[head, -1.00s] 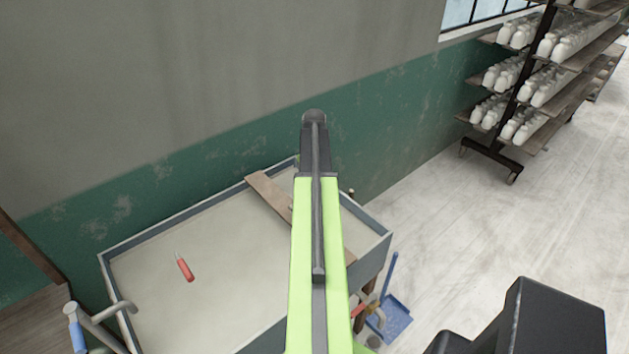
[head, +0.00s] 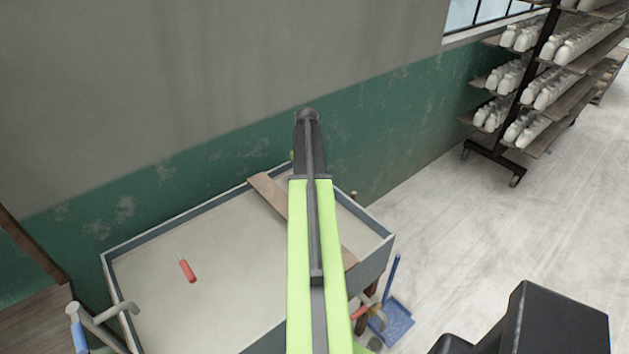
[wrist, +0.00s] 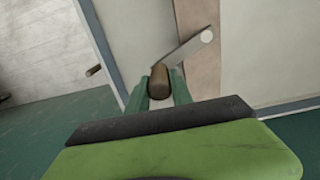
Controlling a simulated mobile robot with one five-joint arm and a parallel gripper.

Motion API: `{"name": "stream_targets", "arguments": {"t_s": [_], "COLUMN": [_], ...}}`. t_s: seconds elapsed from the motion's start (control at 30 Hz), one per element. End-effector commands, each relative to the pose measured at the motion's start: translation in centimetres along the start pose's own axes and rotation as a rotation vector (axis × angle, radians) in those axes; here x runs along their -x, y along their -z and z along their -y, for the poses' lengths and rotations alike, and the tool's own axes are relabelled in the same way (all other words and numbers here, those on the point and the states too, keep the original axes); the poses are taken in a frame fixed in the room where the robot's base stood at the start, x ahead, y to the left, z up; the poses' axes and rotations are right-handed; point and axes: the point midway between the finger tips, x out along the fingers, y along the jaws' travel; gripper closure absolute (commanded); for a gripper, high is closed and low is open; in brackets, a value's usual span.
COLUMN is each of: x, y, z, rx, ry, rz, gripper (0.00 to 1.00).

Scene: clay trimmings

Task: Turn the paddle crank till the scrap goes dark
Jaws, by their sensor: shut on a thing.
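In the wrist view my gripper (wrist: 163,92) has its two green fingers closed around a brown wooden crank handle (wrist: 159,80). A flat metal crank arm (wrist: 185,50) runs from the handle up and right to a pale round hub, over a brown plank. In the head view my arm covers the crank, and the gripper's hold is hidden. The trough (head: 375,262) is a shallow grey-rimmed box, with the brown plank (head: 266,194) across its right part. Its contents (head: 220,255), seemingly the scrap, are pale beige-grey. The paddle is not visible.
A red-handled tool (head: 187,270) lies in the trough. A metal tube with a blue grip (head: 78,336) stands at lower left. A blue dustpan (head: 396,320) is on the floor at right. A shelf rack (head: 490,155) with white bottles stands far right, beyond open floor.

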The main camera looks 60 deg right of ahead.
Motion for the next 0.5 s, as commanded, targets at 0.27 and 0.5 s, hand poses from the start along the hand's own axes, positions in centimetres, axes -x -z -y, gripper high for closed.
{"name": "stream_targets", "arguments": {"t_s": [0.27, 0.5], "x": [0.0, 0.0], "y": [0.2, 2.8], "z": [0.3, 2.1], "rx": [0.001, 0.002], "ry": [0.002, 0.004], "rz": [0.001, 0.002], "gripper": [0.89, 0.90]}}
